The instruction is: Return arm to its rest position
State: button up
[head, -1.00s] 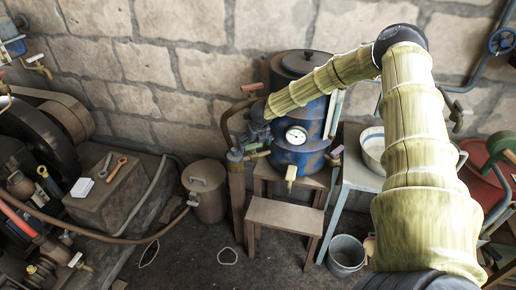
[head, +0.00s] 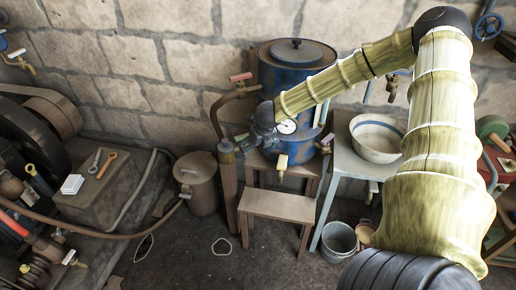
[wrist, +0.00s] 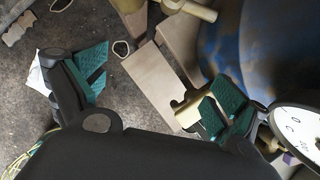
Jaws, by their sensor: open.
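My arm comes in from the lower right, bends at a high elbow, and reaches left and down across the front of the blue drum (head: 278,82). My gripper (wrist: 158,88) is open, with its two green-padded fingers wide apart and nothing between them in the wrist view. In the head view the small dark gripper (head: 262,122) is in front of the drum, left of the round gauge (head: 287,126), which it partly covers. The gauge also shows close beside the right finger in the wrist view (wrist: 300,128). A brass tap (head: 282,165) sits below it.
A wooden stool (head: 278,206) stands below the drum. A bowl (head: 376,138) sits on a pale stand to the right, with a bucket (head: 339,240) below. A lidded pot (head: 196,182) and an engine with a belt (head: 55,108) are at left. Thin loops (head: 221,246) lie on the floor.

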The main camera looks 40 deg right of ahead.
jog(key=shift+s, duration=0.3)
dwell(0.4)
jog(key=s+a+f+n+g+h, duration=0.1)
jog(key=s+a+f+n, duration=1.4)
jog(key=n, duration=0.5)
jog(key=s+a+f+n+g, duration=0.1)
jog(key=s+a+n, duration=0.2)
jog(key=s+n, duration=0.3)
jog(key=s+a+f+n+g+y, duration=0.1)
jog(key=s+a+n, duration=0.3)
jog(key=s, duration=0.6)
jog(key=s+a+f+n+g, duration=0.1)
jog(key=s+a+f+n, duration=0.1)
jog(key=s+n, duration=0.5)
jog(key=shift+s+a+f+n+g+y, duration=0.3)
jog(key=shift+s+a+f+n+y, duration=0.1)
jog(key=shift+a, duration=0.5)
